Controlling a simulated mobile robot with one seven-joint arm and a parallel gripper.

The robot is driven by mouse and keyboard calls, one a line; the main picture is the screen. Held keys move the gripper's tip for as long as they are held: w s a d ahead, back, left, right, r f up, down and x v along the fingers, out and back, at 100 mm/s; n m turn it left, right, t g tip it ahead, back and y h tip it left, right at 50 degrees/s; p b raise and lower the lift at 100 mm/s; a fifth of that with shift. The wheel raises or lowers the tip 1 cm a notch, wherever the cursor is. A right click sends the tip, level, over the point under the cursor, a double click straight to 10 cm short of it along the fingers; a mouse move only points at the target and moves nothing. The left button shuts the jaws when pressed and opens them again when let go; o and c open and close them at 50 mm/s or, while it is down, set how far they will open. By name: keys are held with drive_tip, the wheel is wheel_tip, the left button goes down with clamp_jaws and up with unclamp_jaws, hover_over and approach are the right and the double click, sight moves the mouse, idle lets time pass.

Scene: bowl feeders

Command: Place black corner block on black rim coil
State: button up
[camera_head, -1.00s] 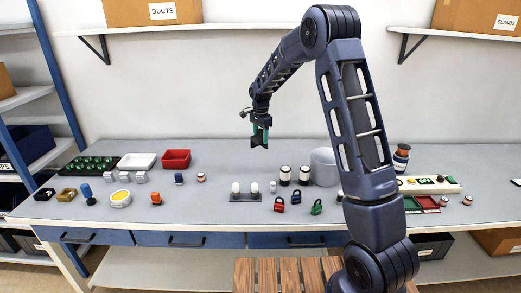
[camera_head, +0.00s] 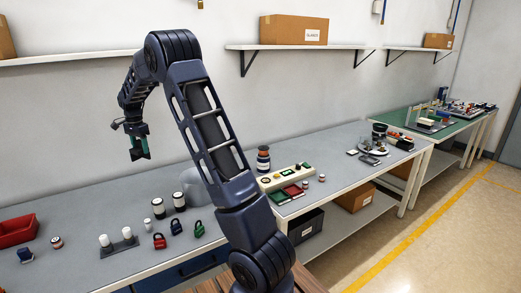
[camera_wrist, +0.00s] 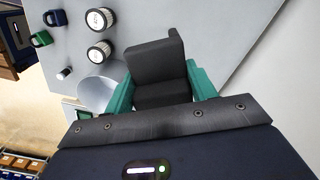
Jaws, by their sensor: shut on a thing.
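My gripper (camera_head: 142,147) is above the left part of the grey table in the head view, clear of its surface. In the wrist view its green fingers (camera_wrist: 160,88) are shut on the black corner block (camera_wrist: 152,62), an angled dark piece with two faces. The block also shows small and dark below the fingers in the head view (camera_head: 141,154). I cannot pick out the black rim coil with certainty. At the right end of the grey table stands a pale round piece with dark parts (camera_head: 388,152), too small to identify.
The grey table (camera_head: 335,150) bears black-and-white cylinders (camera_head: 179,201), padlocks (camera_head: 176,227), a red bin (camera_head: 16,231), a button panel (camera_head: 285,177) and a dark jar (camera_head: 263,160). A green-topped table (camera_head: 400,121) stands further right. A shelf (camera_head: 300,46) hangs above.

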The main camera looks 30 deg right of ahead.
drive_tip(key=w+d+r+m, duration=0.1)
drive_tip(key=w+d, duration=0.2)
drive_tip(key=d, duration=0.4)
drive_tip(key=w+d+r+m, duration=0.1)
drive_tip(key=w+d, duration=0.1)
drive_tip(key=d, duration=0.6)
wheel_tip(320, 180, up, 8)
drive_tip(key=m, duration=0.4)
hover_over(264, 147)
drive_tip(key=f, duration=1.9)
drive_tip(key=shift+s+f, duration=0.2)
drive_tip(key=shift+f, duration=0.2)
drive_tip(key=o, duration=1)
